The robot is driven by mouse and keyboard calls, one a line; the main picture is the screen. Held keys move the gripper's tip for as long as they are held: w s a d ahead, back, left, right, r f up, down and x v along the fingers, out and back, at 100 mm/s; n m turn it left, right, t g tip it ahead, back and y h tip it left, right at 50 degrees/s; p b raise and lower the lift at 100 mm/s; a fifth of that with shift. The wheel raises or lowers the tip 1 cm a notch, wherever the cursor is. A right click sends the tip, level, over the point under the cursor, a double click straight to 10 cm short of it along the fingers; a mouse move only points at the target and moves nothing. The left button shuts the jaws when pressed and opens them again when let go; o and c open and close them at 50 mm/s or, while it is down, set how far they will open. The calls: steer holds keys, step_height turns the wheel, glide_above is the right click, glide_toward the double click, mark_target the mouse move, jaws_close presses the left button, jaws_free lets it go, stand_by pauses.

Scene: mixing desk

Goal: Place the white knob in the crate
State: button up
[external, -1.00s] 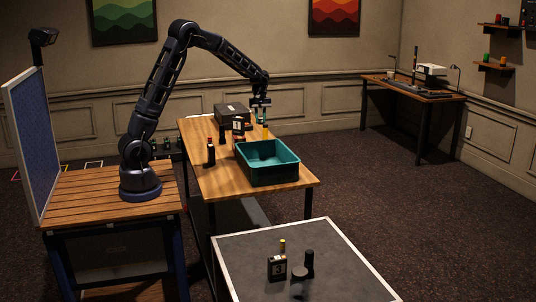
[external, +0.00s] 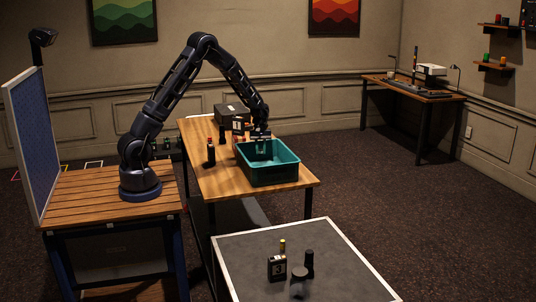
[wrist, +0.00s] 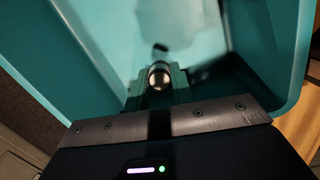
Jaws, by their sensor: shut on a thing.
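The teal crate (external: 283,177) stands on the wooden table, open at the top. My gripper (external: 262,148) points down over the crate's back part, its fingers at or below the rim. In the wrist view, my gripper (wrist: 159,85) is shut on a small round, shiny, pale-topped piece, the white knob (wrist: 159,76). The crate's floor and walls (wrist: 85,50) surround it in that view. I cannot tell how far the knob is above the crate floor. The knob is too small to make out in the external view.
A dark bottle (external: 211,152) stands left of the crate, and a dark box (external: 231,112) is behind it. The grey table (external: 345,265) in front holds several small items. The wooden table's right front corner is clear.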

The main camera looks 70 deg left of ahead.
mark_target(261, 164)
steer(key=shift+f, duration=2.55)
steer(key=shift+f, duration=0.15)
steer(key=o, duration=1)
steer(key=shift+c, duration=0.2)
